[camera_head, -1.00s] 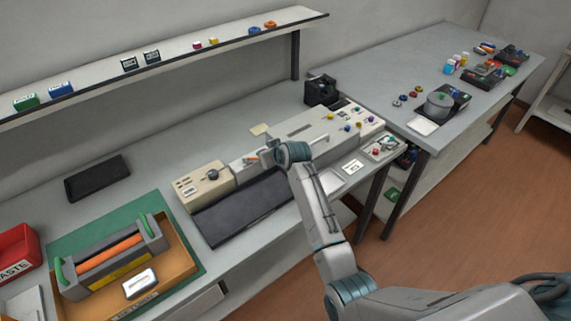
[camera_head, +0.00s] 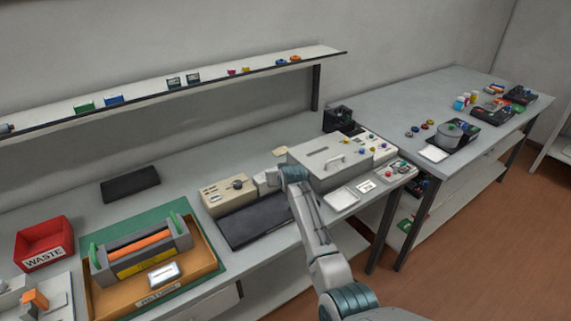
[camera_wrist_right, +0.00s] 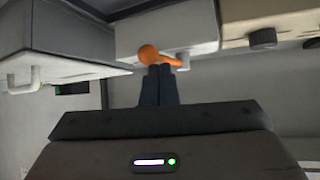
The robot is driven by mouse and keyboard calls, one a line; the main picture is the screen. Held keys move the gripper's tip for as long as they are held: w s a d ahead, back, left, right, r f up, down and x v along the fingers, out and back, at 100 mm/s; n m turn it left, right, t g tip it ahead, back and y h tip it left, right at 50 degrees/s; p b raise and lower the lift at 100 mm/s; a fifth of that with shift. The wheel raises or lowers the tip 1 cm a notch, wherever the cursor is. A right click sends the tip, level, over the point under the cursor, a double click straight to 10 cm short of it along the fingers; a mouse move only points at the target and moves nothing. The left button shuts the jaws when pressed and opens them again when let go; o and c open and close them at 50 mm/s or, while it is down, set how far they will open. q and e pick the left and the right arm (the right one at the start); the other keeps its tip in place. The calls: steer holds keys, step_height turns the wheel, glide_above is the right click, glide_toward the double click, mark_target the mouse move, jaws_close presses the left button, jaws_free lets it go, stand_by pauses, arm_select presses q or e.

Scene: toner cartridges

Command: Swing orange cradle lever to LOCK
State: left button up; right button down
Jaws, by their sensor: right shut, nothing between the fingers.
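The orange lever (camera_wrist_right: 150,55) shows in the right wrist view, with a round knob at its left and a short arm pointing right. It sits on the front of a pale housing (camera_wrist_right: 190,28). My right gripper (camera_wrist_right: 158,70) is shut and empty, with its fingertips just below the lever and overlapping its lower edge in the picture. I cannot tell whether they touch it. In the head view my right wrist (camera_head: 296,174) hides the lever, and the pale housing (camera_head: 265,180) shows only partly. No LOCK marking is readable. My left gripper is not in view.
A box with a handle (camera_head: 322,162) stands right of the housing, and a beige box with a dark knob (camera_head: 228,195) stands left. A dark panel (camera_head: 258,222) lies in front. A tray with an orange roller (camera_head: 140,243) and a red WASTE bin (camera_head: 42,250) stand further left.

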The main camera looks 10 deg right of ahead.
steer(key=shift+a, duration=0.1)
steer(key=shift+w+f, duration=0.1)
steer(key=shift+w+a+b, duration=0.15)
steer(key=shift+w+b, duration=0.55)
